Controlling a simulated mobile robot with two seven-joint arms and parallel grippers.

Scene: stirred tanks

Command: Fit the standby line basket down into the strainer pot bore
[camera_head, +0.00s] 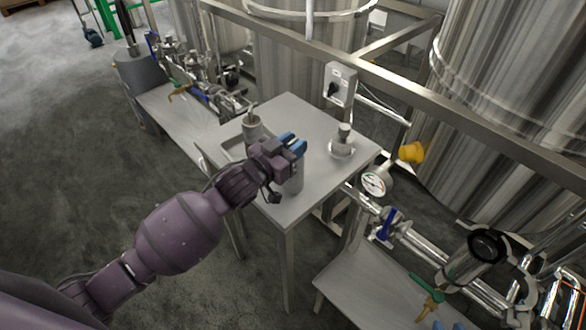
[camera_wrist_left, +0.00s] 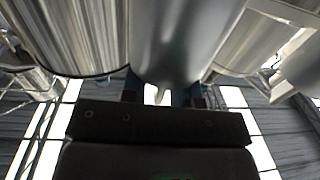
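My left gripper (camera_head: 295,146), with blue fingertips, is over the near part of the small steel table. It is shut on a grey metal cylinder (camera_head: 294,180), which looks like a basket, below the fingers. In the left wrist view the smooth grey cylinder (camera_wrist_left: 185,45) fills the space between the dark fingers. A similar cylinder with a top handle (camera_head: 252,126) stands on the table behind the gripper. A steel pot with a black-rimmed round mouth (camera_head: 487,246), likely the strainer pot, is on the pipework at right. Two blue tips, likely my right gripper (camera_head: 447,326), show at the bottom edge.
A round dish with a capped fitting (camera_head: 342,149) stands on the table's right side. A gauge (camera_head: 375,182), a yellow knob (camera_head: 411,152), a blue valve handle (camera_head: 388,223) and a green one (camera_head: 427,284) stick out around the pipework. A steel rail (camera_head: 400,80) crosses behind the table.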

